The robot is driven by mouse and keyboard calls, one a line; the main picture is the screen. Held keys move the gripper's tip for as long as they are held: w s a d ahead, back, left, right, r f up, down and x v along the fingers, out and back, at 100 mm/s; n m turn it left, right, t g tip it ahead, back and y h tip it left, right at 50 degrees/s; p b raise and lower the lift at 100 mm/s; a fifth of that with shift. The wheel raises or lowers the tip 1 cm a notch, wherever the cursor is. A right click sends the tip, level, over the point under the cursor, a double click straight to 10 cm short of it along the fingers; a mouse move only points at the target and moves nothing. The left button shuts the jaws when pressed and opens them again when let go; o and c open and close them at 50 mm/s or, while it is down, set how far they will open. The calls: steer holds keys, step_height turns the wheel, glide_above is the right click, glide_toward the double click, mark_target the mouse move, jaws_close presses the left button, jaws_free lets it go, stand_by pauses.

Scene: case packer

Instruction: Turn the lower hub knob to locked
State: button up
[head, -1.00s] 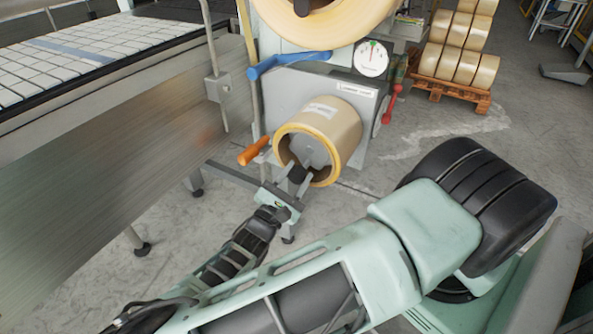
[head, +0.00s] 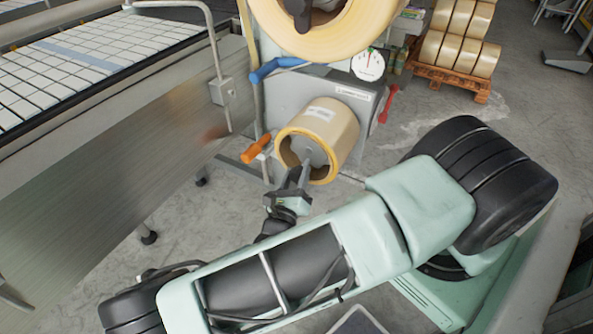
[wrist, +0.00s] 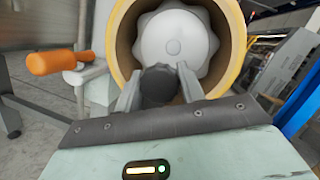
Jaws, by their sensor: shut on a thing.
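The lower tape roll (head: 333,128) sits on the grey machine, its open core facing me. In the wrist view its yellow rim (wrist: 236,45) surrounds a grey lobed hub (wrist: 172,38). A small black knob (wrist: 159,84) stands in front of the hub's lower part. My gripper (wrist: 158,88) has one finger on each side of this knob and is shut on it. In the head view my gripper (head: 294,178) reaches the lower roll's core from below; the knob is hidden there. I cannot read any lock marking.
An orange handle (head: 257,148) sticks out just left of the roll. A blue lever (head: 277,68) and a larger upper roll (head: 325,30) are above. A red lever (head: 389,103) is at right. A conveyor (head: 90,150) fills the left.

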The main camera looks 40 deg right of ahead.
steer(key=shift+s+d+f+n+y+p, duration=0.1)
steer(key=shift+n+y+p, duration=0.6)
steer(key=shift+n, duration=1.1)
steer(key=o, duration=0.9)
steer(key=shift+s+d, duration=0.1)
steer(key=shift+o, duration=0.2)
steer(key=shift+a, duration=0.3)
steer(key=b+v, duration=0.4)
steer(key=v, duration=1.3)
steer(key=shift+f+b, duration=0.3)
